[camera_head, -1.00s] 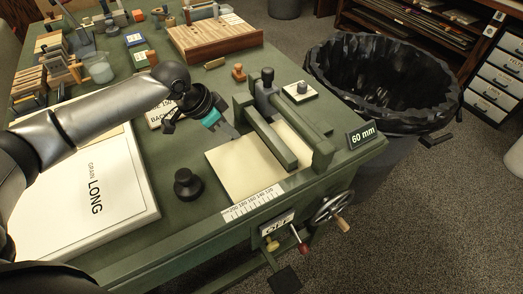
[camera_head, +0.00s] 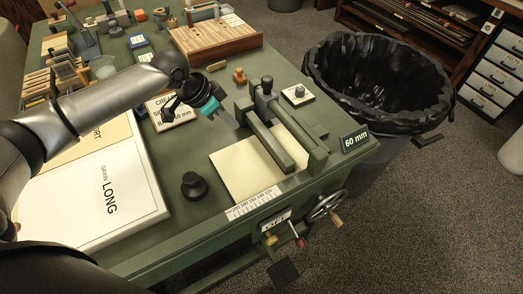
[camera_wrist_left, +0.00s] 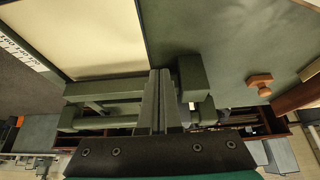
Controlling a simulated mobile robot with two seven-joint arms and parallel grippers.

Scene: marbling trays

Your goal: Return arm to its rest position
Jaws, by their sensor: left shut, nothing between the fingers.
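My left arm reaches in from the left in the head view. Its gripper (camera_head: 228,120) is above the green table, behind and left of the press with the cream sheet (camera_head: 236,172). The gripper's fingers are together and hold nothing. In the left wrist view the two grey fingers (camera_wrist_left: 160,98) are side by side and closed, with the cream sheet (camera_wrist_left: 100,35) and green press bars beyond them. My right gripper is not in view.
The green press bar (camera_head: 270,140) and its post stand close to the gripper. A black knob (camera_head: 194,185) and a white board marked LONG (camera_head: 95,205) are nearer. A wooden board (camera_head: 217,40) lies behind. A black-lined bin (camera_head: 380,80) stands right of the table.

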